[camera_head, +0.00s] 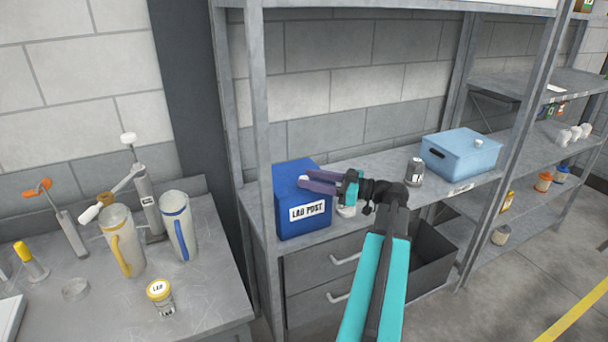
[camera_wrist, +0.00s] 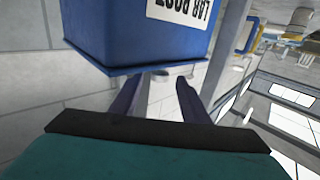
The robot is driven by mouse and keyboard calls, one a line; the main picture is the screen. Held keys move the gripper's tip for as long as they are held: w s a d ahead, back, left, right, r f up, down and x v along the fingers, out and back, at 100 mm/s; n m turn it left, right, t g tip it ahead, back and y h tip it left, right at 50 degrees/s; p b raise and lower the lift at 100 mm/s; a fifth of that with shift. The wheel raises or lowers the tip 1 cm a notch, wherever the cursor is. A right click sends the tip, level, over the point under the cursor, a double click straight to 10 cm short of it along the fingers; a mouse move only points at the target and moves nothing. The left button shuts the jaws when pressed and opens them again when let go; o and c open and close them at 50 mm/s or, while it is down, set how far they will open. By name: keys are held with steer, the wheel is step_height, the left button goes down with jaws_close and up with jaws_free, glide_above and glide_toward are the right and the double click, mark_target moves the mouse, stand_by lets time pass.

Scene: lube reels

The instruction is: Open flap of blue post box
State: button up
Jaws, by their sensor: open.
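The blue post box (camera_head: 297,222) with a white "LAB POST" label stands upright at the left end of the grey metal shelf. In the wrist view the box (camera_wrist: 120,30) appears upside down, filling the upper middle. My gripper (camera_head: 302,180) is open, with its purple fingers reaching left over the box top at the label side. In the wrist view the gripper (camera_wrist: 157,90) has its fingers spread, with the rim of the box just beyond the tips. Nothing is held between them. I cannot make out the flap clearly, and I cannot tell whether the fingers touch the box.
A grey metal can (camera_head: 414,171) and a light blue lidded bin (camera_head: 461,154) stand on the shelf to the right. A shelf upright (camera_head: 262,120) rises at the box's left. The workbench (camera_head: 200,285) at left holds jugs, a small labelled jar and pump tools.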

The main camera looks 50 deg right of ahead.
steer(key=shift+p+x, duration=0.35)
steer(key=shift+x, duration=1)
jaws_close()
